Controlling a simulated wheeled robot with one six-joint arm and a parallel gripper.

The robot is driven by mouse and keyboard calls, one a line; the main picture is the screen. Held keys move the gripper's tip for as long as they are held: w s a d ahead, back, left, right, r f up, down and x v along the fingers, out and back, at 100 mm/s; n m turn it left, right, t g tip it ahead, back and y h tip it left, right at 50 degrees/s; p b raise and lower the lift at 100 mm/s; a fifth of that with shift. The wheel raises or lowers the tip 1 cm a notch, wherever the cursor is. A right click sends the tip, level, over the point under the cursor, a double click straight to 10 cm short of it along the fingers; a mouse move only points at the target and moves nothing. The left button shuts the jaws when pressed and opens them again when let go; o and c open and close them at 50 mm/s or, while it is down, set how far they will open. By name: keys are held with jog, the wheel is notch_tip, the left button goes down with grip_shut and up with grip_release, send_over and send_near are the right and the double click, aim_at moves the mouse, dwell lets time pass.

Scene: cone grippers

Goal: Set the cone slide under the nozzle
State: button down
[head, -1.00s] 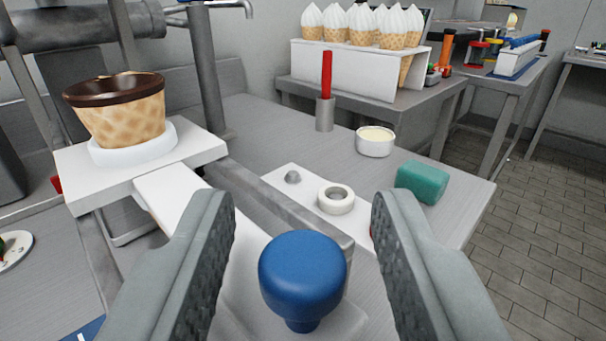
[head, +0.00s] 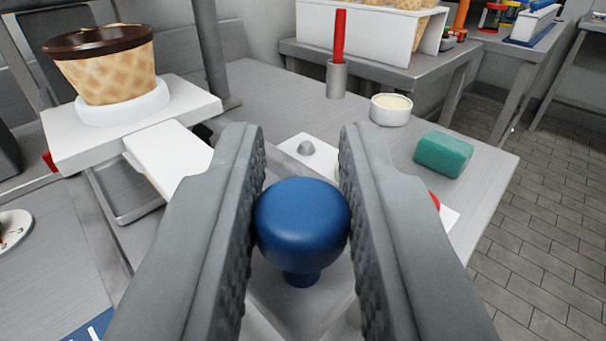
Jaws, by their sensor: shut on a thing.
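The cone slide (head: 70,146) is a white plate with a white arm that runs toward me, ending near a blue knob (head: 301,222). On its plate a waffle cone (head: 108,74) with a chocolate rim sits upright in a white ring holder. My gripper (head: 301,190) is shut on the blue knob, one ridged grey finger on each side of it. The fingers hide part of the slide's arm. I cannot make out the nozzle in this view.
A red stick in a grey holder (head: 337,78), a small cream bowl (head: 391,109) and a green sponge (head: 443,154) stand on the counter to the right. A white cone rack (head: 375,42) stands behind. A grey upright post (head: 212,50) rises beside the plate.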

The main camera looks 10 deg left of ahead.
jog(key=w+a, duration=0.1)
jog(key=a, duration=0.1)
jog(key=w+a, duration=0.2)
jog(key=shift+w+a, duration=0.15)
jog(key=shift+a, duration=0.15)
jog(key=c, duration=1.3)
grip_release()
jog(key=s+d, duration=0.2)
jog(key=s, duration=1.5)
jog(key=shift+d, duration=0.4)
jog(key=shift+s, duration=0.1)
